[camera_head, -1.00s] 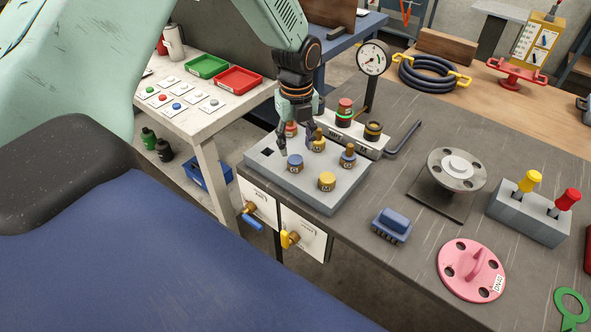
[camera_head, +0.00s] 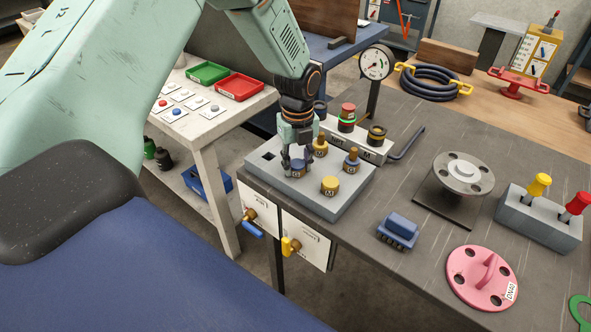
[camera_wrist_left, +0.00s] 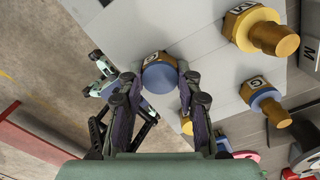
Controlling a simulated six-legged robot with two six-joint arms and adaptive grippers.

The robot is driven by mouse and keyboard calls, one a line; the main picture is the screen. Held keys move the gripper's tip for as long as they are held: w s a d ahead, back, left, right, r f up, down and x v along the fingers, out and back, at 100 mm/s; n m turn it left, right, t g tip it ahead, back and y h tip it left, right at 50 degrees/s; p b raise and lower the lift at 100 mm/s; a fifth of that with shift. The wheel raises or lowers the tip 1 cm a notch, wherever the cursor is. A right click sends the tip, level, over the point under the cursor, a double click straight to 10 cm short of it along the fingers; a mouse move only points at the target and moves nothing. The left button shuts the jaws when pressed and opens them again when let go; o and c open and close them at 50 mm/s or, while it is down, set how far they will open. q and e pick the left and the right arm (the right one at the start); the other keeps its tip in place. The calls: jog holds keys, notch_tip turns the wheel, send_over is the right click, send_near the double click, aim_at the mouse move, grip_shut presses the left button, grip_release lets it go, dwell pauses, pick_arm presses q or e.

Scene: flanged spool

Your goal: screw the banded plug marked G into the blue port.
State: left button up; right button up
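A plug with a wide blue top and brass hex marked G (camera_head: 298,169) stands upright in the grey block (camera_head: 335,207). It also shows in the left wrist view (camera_wrist_left: 159,76). My right gripper is out of view.
Close by stand a yellow-topped plug (camera_head: 330,186) and a brass plug marked M (camera_wrist_left: 262,32). Behind are a red plug with a green ring (camera_head: 347,117), a dark port with a yellow ring (camera_head: 376,135) and a gauge (camera_head: 376,63). A blue connector (camera_head: 398,229) lies right.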

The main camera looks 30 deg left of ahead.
aim_at(297, 163)
pick_arm(q)
jog(key=shift+w+d, duration=0.1)
jog(key=c, duration=0.3)
grip_shut()
jog(key=shift+r+p, duration=0.7)
notch_tip(297, 163, up, 2)
jog(key=shift+r+p, duration=0.2)
jog(key=shift+p, duration=0.8)
jog(key=shift+r+p, duration=0.55)
jog(key=shift+r, duration=0.1)
jog(key=shift+f, duration=0.1)
